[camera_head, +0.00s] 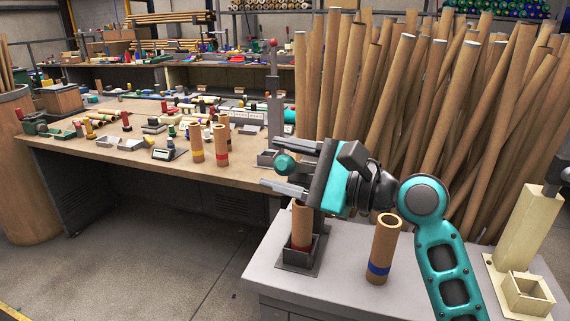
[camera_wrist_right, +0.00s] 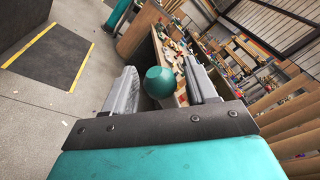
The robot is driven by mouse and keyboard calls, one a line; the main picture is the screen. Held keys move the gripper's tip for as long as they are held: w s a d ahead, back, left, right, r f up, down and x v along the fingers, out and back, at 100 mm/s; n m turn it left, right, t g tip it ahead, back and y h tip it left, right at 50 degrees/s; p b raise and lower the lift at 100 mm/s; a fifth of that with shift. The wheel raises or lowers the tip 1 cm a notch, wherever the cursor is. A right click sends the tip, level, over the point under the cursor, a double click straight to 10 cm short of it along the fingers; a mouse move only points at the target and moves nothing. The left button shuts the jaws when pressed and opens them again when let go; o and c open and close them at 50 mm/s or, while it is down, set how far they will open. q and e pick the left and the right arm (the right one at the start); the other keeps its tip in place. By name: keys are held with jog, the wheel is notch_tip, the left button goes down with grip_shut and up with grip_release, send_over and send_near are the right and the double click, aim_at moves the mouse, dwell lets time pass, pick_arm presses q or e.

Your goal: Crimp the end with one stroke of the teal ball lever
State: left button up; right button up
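The teal ball (camera_head: 284,165) of the lever sits between the two fingers of my right gripper (camera_head: 286,166). The gripper is open, with one finger on each side of the ball. In the right wrist view the ball (camera_wrist_right: 163,82) lies between the fingers, with narrow gaps at both sides. Below the gripper, a cardboard tube with a red band (camera_head: 301,226) stands upright in a dark square holder (camera_head: 314,258) on the grey cabinet top. The lever's arm and the tube's upper end are mostly hidden by my gripper. My left gripper is not in view.
A blue-banded tube (camera_head: 384,248) stands on the grey cabinet (camera_head: 345,285), close by my right arm. A cream fixture (camera_head: 525,235) stands at the right. Long cardboard tubes (camera_head: 400,100) lean behind. A cluttered workbench (camera_head: 100,152) lies to the left, with open floor before it.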

grip_shut()
pick_arm(q)
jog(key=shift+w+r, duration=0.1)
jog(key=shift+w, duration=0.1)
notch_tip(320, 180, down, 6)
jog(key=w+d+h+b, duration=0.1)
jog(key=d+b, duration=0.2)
jog(key=b, duration=0.7)
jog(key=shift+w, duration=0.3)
pick_arm(e)
notch_tip(320, 180, down, 12)
jog(key=s+n+y, duration=0.1)
jog(key=s+n, duration=0.1)
jog(key=n, duration=0.4)
jog(key=shift+s+a, duration=0.35)
jog(key=shift+a, duration=0.1)
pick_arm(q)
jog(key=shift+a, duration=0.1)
pick_arm(e)
jog(key=shift+f, duration=0.2)
jog(key=shift+c, duration=1.3)
grip_release()
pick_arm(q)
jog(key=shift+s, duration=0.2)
pick_arm(e)
jog(key=o, duration=0.3)
jog(key=shift+r, duration=0.15)
